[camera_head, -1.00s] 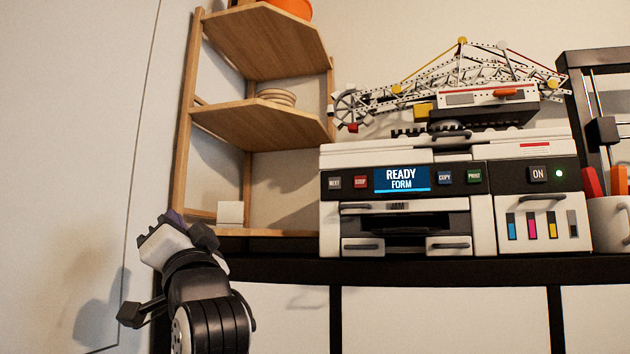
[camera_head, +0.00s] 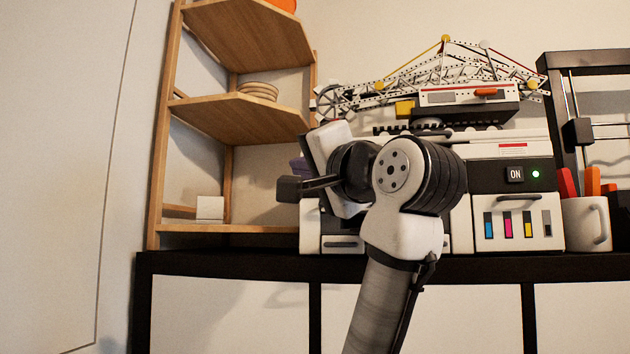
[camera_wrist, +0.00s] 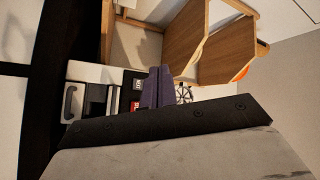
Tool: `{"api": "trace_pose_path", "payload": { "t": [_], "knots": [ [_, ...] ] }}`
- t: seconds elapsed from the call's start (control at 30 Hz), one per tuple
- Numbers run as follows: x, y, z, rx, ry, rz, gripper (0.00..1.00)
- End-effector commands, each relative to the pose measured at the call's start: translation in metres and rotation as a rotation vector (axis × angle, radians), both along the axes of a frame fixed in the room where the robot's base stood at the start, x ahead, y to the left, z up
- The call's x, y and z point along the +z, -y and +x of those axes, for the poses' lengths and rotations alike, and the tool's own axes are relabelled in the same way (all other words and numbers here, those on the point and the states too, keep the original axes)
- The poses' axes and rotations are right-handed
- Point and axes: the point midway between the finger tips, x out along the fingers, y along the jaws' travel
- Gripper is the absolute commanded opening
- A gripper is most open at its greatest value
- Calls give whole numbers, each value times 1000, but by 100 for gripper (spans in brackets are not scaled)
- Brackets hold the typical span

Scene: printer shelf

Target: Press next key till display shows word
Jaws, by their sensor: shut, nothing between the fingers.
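The white and black printer (camera_head: 548,215) stands on the black shelf, and its left and middle front is mostly behind my arm in the head view. The display and the keys beside it are hidden there. A purple bit of the gripper (camera_head: 299,167) shows at the printer's left edge in the head view.
A wooden corner shelf (camera_head: 250,115) stands left of the printer. A toy crane (camera_head: 470,97) lies on top of the printer. A mug (camera_head: 587,225) with red and orange things stands at its right, beside a dark frame.

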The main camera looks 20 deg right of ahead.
Motion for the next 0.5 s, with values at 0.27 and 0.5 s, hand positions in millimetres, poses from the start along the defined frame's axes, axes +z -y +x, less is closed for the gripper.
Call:
{"api": "trace_pose_path", "payload": {
  "t": [0.27, 0.5],
  "knots": [
    [1, 7, 12, 0, -2, 0, 0],
    [2, 26, 40, 0, -3, 2, 0]
  ]
}}
